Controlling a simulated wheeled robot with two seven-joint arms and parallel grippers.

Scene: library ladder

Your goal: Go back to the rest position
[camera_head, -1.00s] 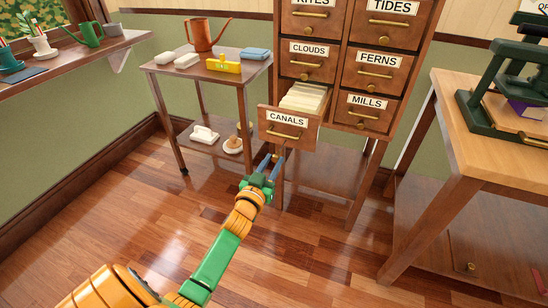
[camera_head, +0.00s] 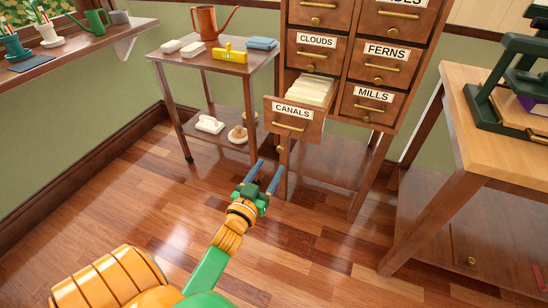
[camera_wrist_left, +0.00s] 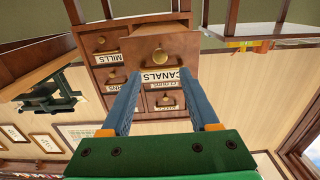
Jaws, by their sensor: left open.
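My left gripper (camera_head: 263,174) is open and empty in the head view, in front of and below the pulled-out CANALS drawer (camera_head: 293,122). Its two blue fingers are spread apart and touch nothing that I can see. The drawer stands open with pale cards (camera_head: 308,90) inside. In the left wrist view, the picture is upside down and the CANALS drawer (camera_wrist_left: 160,48) shows beyond the two fingers (camera_wrist_left: 165,105). My right gripper is not in view.
A small side table (camera_head: 205,62) with a copper watering can (camera_head: 209,22) and a yellow level (camera_head: 230,55) stands left of the card cabinet (camera_head: 345,60). A wooden bench (camera_head: 480,130) with a green press (camera_head: 500,90) stands at right. Open floor lies in front.

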